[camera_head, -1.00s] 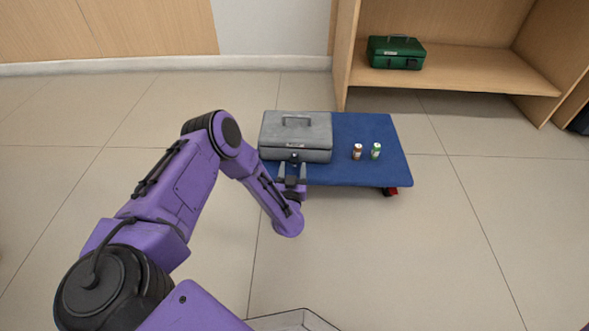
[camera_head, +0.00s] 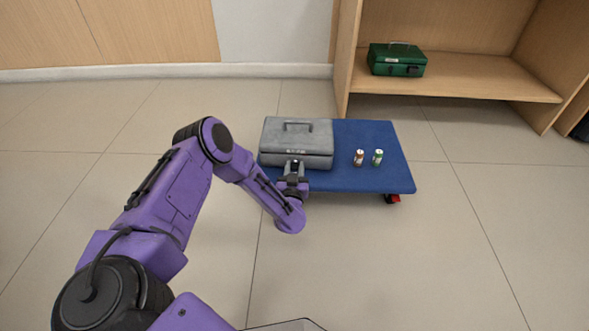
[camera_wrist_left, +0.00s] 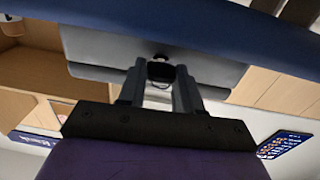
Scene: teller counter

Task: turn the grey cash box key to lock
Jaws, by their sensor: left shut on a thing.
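The grey cash box (camera_head: 310,144) sits closed on the blue platform, its handle on top and its front towards me. It also shows in the left wrist view (camera_wrist_left: 95,50), which appears upside down. My left gripper (camera_head: 294,165) is at the middle of the box's front and is shut on the key. In the left wrist view, the dark key (camera_wrist_left: 160,70) sits between the fingertips of my left gripper (camera_wrist_left: 160,80), just at the dark lock. The fingers hide most of the key, so its angle cannot be told. My right gripper is not in view.
The blue platform (camera_head: 365,179) is a low wheeled cart. A brown can (camera_head: 359,158) and a green can (camera_head: 377,157) stand on it, right of the box. A green cash box (camera_head: 397,62) rests on the wooden shelf (camera_head: 460,88) behind. The floor around the cart is clear.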

